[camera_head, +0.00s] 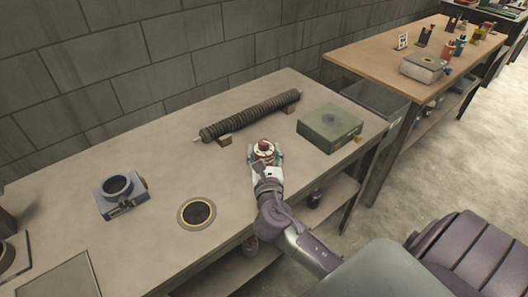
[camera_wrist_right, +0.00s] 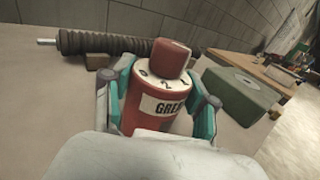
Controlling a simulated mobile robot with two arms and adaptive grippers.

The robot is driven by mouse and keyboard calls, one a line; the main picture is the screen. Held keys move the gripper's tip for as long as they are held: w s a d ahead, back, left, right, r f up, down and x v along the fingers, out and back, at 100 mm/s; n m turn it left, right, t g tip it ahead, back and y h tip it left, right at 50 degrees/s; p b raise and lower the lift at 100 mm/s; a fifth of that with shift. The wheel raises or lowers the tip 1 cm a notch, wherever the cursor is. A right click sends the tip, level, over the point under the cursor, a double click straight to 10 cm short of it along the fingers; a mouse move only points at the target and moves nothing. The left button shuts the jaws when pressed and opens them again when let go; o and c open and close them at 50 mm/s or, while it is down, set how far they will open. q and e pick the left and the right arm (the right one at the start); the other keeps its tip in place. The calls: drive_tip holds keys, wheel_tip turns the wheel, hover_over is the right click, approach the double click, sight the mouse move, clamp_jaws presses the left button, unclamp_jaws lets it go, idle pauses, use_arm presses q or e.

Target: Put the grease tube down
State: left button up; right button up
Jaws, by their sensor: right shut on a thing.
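The grease tube (camera_wrist_right: 157,92) is a red cylinder with a white collar, a red cap and a label whose visible letters read "GRE". It stands roughly upright between the teal fingers of my right gripper (camera_wrist_right: 160,105), which is shut on it. In the head view the tube (camera_head: 263,148) shows above the grey table (camera_head: 170,165), near its front right part. I cannot tell whether its bottom touches the table; the gripper and wrist hide it. My left gripper is not in view.
A dark ribbed roller (camera_head: 250,115) lies on small blocks behind the tube. A green box (camera_head: 329,128) stands to the right. A blue-grey fixture (camera_head: 121,195) and a round dark disc (camera_head: 197,213) are to the left. The tabletop between disc and roller is clear.

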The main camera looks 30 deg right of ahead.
drive_tip(key=o, duration=1.3)
drive_tip(key=shift+f, duration=0.1)
drive_tip(key=v, duration=0.6)
drive_tip(key=b+v, duration=0.1)
drive_tip(key=v, duration=0.5)
drive_tip(key=shift+r, duration=0.25)
